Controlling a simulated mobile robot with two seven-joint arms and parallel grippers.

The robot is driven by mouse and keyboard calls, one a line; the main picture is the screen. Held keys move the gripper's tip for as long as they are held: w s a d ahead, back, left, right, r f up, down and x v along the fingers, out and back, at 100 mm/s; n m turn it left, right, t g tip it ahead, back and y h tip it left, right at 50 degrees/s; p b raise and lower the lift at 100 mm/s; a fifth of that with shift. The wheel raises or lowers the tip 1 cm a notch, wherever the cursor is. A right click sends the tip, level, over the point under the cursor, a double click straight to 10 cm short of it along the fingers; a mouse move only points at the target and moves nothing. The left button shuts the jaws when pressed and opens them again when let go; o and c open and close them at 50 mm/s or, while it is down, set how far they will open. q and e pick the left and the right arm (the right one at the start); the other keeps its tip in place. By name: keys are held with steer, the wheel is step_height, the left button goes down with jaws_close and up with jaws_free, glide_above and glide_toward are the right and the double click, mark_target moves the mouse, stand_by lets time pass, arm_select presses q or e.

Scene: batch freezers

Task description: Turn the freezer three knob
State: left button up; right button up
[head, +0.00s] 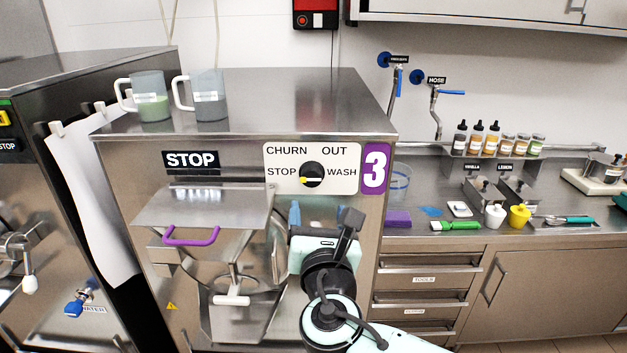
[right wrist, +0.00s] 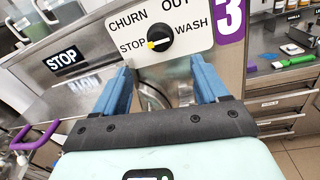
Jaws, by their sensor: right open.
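The freezer three knob (head: 312,175) is a round black dial on a white plate (head: 285,155) marked CHURN, OUT, STOP and WASH. Its yellow mark points left at STOP. The purple number 3 sign (head: 376,168) is right of the plate. My right gripper (head: 319,213) is open and empty, just below the knob in the head view. In the right wrist view, its blue fingers stand apart, with the knob (right wrist: 160,38) above the gap between their tips. The fingers appear apart from the knob. My left gripper is not in view.
A steel lid with a purple handle (head: 191,236) is left of my right gripper. Two jugs (head: 153,97) stand on the freezer top (head: 270,95). Another freezer (head: 60,95) is at the left. A counter (head: 440,226) with bottles and tools is at the right.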

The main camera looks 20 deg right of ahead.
mark_target(313, 178)
steer(key=w+p, duration=0.1)
steer(key=w, duration=0.2)
steer(key=w+d, duration=0.1)
steer(key=w, duration=0.3)
steer(key=w+d+p, duration=0.1)
steer(key=w, duration=0.3)
steer(key=shift+p, duration=0.35)
steer(key=shift+w+d+f, duration=0.15)
steer(key=shift+w, duration=0.65)
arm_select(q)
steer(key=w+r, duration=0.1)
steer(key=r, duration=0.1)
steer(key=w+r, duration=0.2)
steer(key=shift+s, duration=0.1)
arm_select(e)
steer(key=shift+c, duration=0.3)
steer(key=shift+s, duration=0.1)
steer(key=c, duration=1)
